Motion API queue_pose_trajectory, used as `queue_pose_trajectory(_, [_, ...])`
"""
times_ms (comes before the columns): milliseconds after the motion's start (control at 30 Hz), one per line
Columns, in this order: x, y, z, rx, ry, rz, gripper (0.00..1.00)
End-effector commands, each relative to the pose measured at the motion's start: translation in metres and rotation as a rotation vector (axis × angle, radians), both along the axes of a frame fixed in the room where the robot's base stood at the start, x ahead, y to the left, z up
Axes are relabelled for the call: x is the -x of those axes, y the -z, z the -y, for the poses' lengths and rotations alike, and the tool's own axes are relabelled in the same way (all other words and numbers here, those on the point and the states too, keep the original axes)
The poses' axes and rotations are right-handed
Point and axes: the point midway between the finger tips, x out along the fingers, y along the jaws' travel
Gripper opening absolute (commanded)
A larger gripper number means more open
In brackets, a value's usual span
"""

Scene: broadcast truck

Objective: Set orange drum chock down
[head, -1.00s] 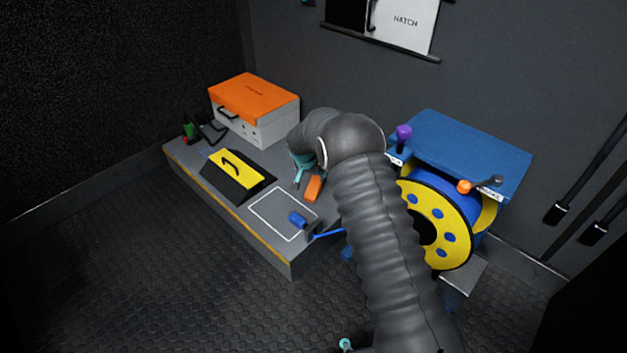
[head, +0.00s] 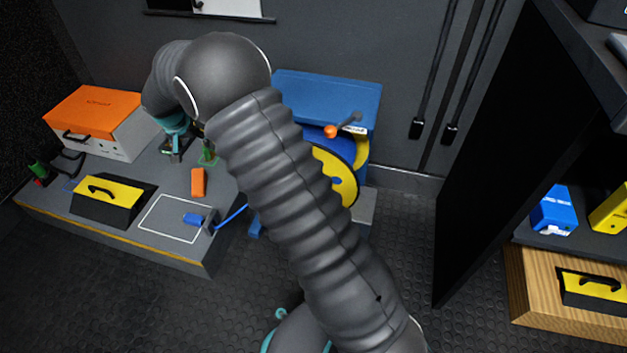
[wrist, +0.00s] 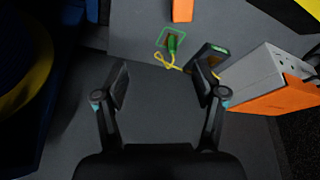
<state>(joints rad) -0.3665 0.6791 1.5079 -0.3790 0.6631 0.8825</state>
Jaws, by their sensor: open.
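The orange drum chock (head: 198,182) lies on the grey platform, just behind the white outlined rectangle. In the wrist view its end (wrist: 182,10) shows at the top edge, well beyond my fingertips. My gripper (wrist: 160,85) is open, with nothing between its fingers. In the head view my gripper (head: 175,150) is above the platform, behind and left of the chock, and apart from it. My arm hides part of the platform and the drum.
A green plug (wrist: 172,43) with a yellow cord lies in a green outlined square. An orange-lidded case (head: 100,120), a black and yellow box (head: 113,196) and a blue-handled item (head: 194,219) stand on the platform. The yellow cable drum (head: 335,178) is at right.

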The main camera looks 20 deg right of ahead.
Motion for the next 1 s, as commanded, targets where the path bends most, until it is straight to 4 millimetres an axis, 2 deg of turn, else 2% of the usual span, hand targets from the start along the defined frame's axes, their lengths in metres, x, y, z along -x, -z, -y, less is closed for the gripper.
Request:
queue_pose_trajectory(33, [0.010, -0.025, 0.014, -0.002, -0.002, 0.006, 0.70])
queue_pose_trajectory(100, [0.023, -0.052, 0.030, -0.002, -0.009, 0.008, 0.70])
queue_pose_trajectory(267, [0.062, -0.105, 0.066, -0.002, -0.031, 0.011, 0.70])
queue_pose_trajectory(400, [0.102, -0.145, 0.095, -0.002, -0.051, 0.016, 0.70])
queue_pose_trajectory(567, [0.147, -0.177, 0.123, -0.002, -0.074, 0.021, 0.70])
queue_pose_trajectory(700, [0.191, -0.199, 0.145, -0.002, -0.096, 0.030, 0.70])
queue_pose_trajectory(833, [0.238, -0.215, 0.163, -0.003, -0.119, 0.038, 0.70])
queue_pose_trajectory(1000, [0.299, -0.225, 0.182, -0.002, -0.154, 0.051, 0.70])
